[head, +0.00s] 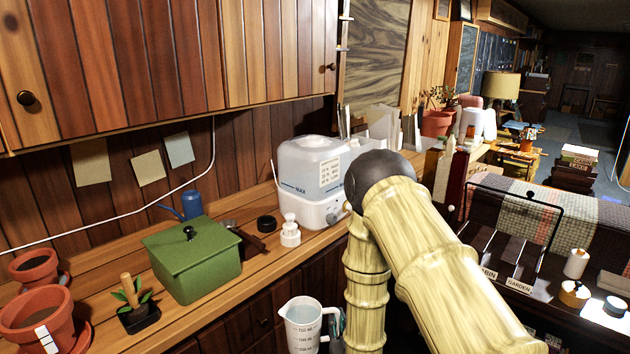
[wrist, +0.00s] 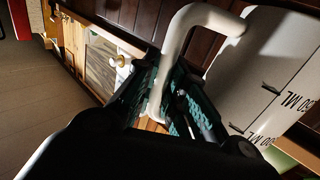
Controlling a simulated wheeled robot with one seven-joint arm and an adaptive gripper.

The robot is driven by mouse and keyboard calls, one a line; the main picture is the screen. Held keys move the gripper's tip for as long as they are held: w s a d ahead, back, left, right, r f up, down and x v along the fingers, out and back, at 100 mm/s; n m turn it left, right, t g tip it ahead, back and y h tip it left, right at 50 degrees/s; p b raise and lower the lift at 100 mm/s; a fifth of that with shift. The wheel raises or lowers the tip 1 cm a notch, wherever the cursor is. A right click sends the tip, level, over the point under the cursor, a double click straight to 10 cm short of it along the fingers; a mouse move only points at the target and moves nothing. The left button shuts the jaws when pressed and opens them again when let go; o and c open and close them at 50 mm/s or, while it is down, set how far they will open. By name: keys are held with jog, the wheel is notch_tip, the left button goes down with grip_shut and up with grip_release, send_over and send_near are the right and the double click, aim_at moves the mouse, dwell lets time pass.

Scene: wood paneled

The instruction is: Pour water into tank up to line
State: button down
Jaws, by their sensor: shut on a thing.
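The white measuring jug (head: 302,332) with printed marks hangs in front of the lower cabinets, below the counter edge, and looks about upright. Its body also shows at the right of the wrist view (wrist: 265,75). My gripper (wrist: 172,105) is shut on the jug's white handle (wrist: 190,25); in the head view its teal fingers (head: 338,322) are partly hidden by my arm. I cannot tell how much water is in the jug. The tank (head: 308,170), white and translucent with MAX marks, stands on the counter above and behind the jug. Its water level is unclear.
A green lidded box (head: 190,262), a black round cap (head: 266,223), a small white bottle (head: 290,233) and a blue watering can (head: 192,204) stand left of the tank. Wooden upper cabinets (head: 130,60) overhang the counter. Terracotta pots (head: 45,318) stand at the far left.

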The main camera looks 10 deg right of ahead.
notch_tip(320, 180, up, 23)
jog(key=p, duration=2.2)
jog(key=shift+s+r, duration=0.15)
